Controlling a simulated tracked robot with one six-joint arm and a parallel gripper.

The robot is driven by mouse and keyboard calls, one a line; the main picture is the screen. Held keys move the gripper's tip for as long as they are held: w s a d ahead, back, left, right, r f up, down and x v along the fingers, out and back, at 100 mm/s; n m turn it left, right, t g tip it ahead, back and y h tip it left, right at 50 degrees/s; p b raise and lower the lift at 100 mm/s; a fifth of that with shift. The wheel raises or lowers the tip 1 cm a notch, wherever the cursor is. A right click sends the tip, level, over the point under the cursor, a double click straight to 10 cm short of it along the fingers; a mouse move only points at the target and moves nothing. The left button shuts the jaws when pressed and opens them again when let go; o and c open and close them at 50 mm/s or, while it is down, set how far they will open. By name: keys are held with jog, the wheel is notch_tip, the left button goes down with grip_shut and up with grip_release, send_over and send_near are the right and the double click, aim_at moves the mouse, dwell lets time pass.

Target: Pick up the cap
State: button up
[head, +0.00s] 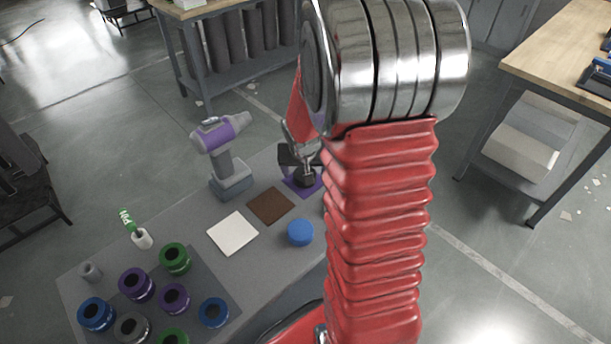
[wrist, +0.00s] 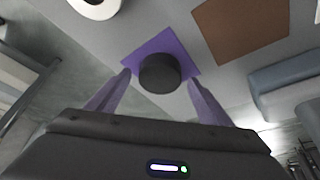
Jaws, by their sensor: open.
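A dark, round cap (wrist: 159,73) sits on a purple square (wrist: 160,47) in the wrist view. My gripper (wrist: 158,82) is open, with one finger to each side of the cap and gaps left between them. In the head view my gripper (head: 299,158) is over the purple square (head: 302,188), and the dark cap (head: 306,180) shows just below it, partly hidden.
A brown square (head: 270,206) and a white square (head: 233,233) lie left of the purple one. A purple-grey drill (head: 225,160) stands behind them. Several coloured rings (head: 174,298) sit on a dark mat, front left.

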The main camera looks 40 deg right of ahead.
jog(key=shift+c, duration=0.2)
jog(key=c, duration=1.1)
jog(key=shift+r, duration=0.15)
notch_tip(320, 180, up, 10)
jog(key=shift+f, duration=0.1)
dwell(0.4)
jog(key=shift+r, duration=0.9)
jog(key=shift+s, duration=0.1)
dwell(0.4)
